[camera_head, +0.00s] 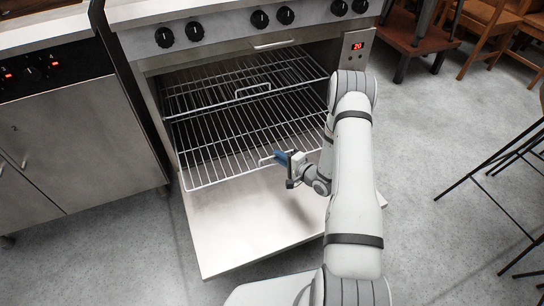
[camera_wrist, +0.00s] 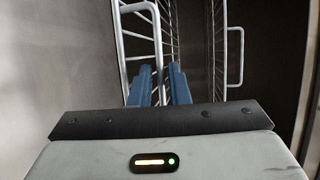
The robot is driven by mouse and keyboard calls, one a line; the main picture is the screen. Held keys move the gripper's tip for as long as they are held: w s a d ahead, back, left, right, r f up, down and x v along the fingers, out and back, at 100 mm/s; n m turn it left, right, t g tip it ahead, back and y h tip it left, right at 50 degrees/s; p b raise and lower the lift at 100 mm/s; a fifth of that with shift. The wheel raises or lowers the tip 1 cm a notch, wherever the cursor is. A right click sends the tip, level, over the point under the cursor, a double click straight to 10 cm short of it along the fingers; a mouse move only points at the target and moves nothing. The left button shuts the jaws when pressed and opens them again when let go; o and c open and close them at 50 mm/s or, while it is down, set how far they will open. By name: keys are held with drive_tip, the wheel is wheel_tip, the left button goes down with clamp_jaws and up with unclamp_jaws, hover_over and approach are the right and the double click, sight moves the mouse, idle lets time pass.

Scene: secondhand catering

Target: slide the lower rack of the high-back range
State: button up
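The range (camera_head: 215,30) has its oven door (camera_head: 240,225) folded down. The lower rack (camera_head: 222,177) is a wire grid whose front edge stands out over the inner end of the door. Its small loop handle (camera_head: 264,160) is at the front, partly hidden by my gripper (camera_head: 281,157). In the wrist view, the handle's long bar (camera_wrist: 158,35) runs between the two blue fingers of my gripper (camera_wrist: 160,68). The fingers are narrowly apart, with what looks like a small gap beside the bar. Contact is hard to see.
The upper rack (camera_head: 240,98), with its own loop handle (camera_head: 253,89), sits above and farther in; that handle also shows in the wrist view (camera_wrist: 240,55). A cabinet (camera_head: 75,135) stands close on the left. Open floor (camera_head: 430,130) lies right, with stools and chairs beyond.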

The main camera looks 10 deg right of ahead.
drive_tip(key=shift+b+x, duration=0.35)
drive_tip(key=shift+x, duration=1.35)
drive_tip(key=shift+c, duration=0.3)
clamp_jaws()
